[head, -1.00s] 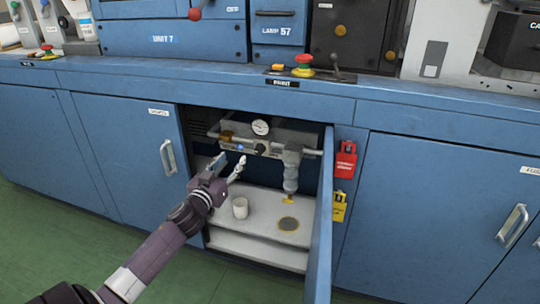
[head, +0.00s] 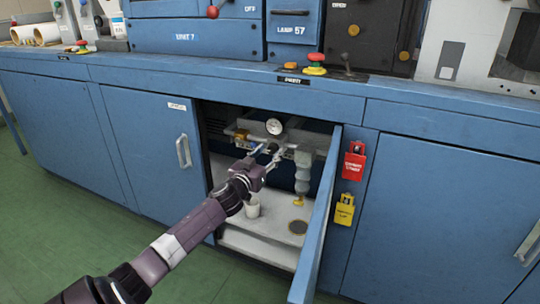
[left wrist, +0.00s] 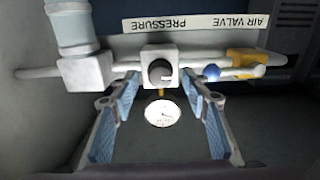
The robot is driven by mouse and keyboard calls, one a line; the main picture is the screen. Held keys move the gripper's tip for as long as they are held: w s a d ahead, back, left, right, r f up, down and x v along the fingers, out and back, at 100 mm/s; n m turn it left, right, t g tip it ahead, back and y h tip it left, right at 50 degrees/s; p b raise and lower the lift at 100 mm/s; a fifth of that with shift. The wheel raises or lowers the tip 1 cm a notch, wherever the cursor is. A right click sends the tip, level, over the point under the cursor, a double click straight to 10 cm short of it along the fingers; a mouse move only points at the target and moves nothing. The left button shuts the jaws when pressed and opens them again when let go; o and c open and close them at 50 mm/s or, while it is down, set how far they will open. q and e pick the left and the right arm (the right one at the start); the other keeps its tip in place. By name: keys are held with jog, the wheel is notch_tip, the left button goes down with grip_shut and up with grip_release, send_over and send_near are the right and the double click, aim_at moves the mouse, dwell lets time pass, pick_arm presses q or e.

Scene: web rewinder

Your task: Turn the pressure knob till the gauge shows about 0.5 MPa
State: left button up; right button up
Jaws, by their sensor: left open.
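The pressure gauge (head: 274,126) is a round white dial inside the open cabinet. In the left wrist view the gauge (left wrist: 162,112) appears below the knob, upside down; its needle is visible but the reading is too small to tell. The dark pressure knob (left wrist: 160,73) sits on a white block in the pipe line, by the "PRESSURE" label (left wrist: 172,25). My left gripper (head: 265,151) reaches into the cabinet in front of the pipes. In the left wrist view its blue-padded fingers (left wrist: 162,84) are open, one to each side of the knob, with visible gaps. My right gripper is not in view.
The open cabinet door (head: 320,225) stands right of my arm. A blue-tipped air valve handle (left wrist: 211,72) lies close to one finger. Red (head: 354,163) and yellow (head: 345,210) padlocks hang right of the opening.

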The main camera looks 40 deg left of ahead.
pick_arm(q)
jog(key=shift+w+a+r, duration=0.1)
jog(key=shift+w+a, duration=0.1)
jog(key=shift+w, duration=0.3)
jog(key=c, duration=1.1)
